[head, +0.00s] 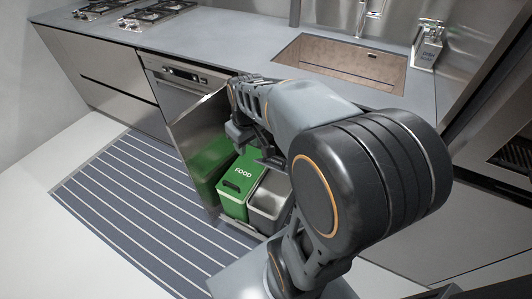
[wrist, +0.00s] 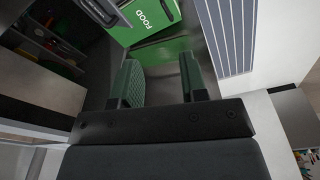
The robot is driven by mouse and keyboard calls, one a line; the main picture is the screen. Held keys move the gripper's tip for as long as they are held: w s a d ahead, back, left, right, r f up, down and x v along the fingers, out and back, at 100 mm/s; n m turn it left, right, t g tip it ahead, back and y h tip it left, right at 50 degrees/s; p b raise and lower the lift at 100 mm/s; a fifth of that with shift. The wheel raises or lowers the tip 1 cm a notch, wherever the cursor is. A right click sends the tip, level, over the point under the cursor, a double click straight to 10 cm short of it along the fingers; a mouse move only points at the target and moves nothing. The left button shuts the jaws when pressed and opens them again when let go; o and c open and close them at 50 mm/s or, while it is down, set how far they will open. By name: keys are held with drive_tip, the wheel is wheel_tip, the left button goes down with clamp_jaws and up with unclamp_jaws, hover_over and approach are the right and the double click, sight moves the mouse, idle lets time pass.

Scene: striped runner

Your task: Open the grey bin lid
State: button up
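A grey bin (head: 268,206) stands in the pulled-out cabinet drawer, at the right of a green bin marked FOOD (head: 240,184). Its upper part is pale and looks recessed; my arm hides part of it, and I cannot make out how its lid stands. My gripper (head: 257,145) is above and behind the bins, near the cabinet opening. In the wrist view my gripper (wrist: 161,68) is open, with nothing between its fingers. The green FOOD bin (wrist: 150,18) shows beyond the fingertips, apart from them.
The steel drawer front (head: 190,130) stands to the left of the bins and mirrors the green. A striped runner (head: 150,195) lies on the floor before the cabinets. The grey worktop (head: 220,58) with a sink (head: 340,62) is above.

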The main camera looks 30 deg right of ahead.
drive_tip(key=w+d+f+n+g+y+p, duration=0.1)
drive_tip(key=w+d+f+n, duration=0.2)
drive_tip(key=d, duration=0.5)
drive_tip(key=w+d+f+n+g+y+p, duration=0.1)
drive_tip(key=w+d+f, duration=0.25)
drive_tip(key=d, duration=0.45)
drive_tip(key=f, duration=0.3)
drive_tip(key=a+f+b, duration=0.1)
drive_tip(key=f, duration=0.3)
drive_tip(key=f+b, duration=0.1)
drive_tip(key=f, duration=0.3)
drive_tip(key=shift+s+a+f, duration=0.15)
drive_tip(key=shift+a, duration=0.05)
drive_tip(key=shift+a+f, duration=0.15)
drive_tip(key=shift+f, duration=0.65)
clamp_jaws()
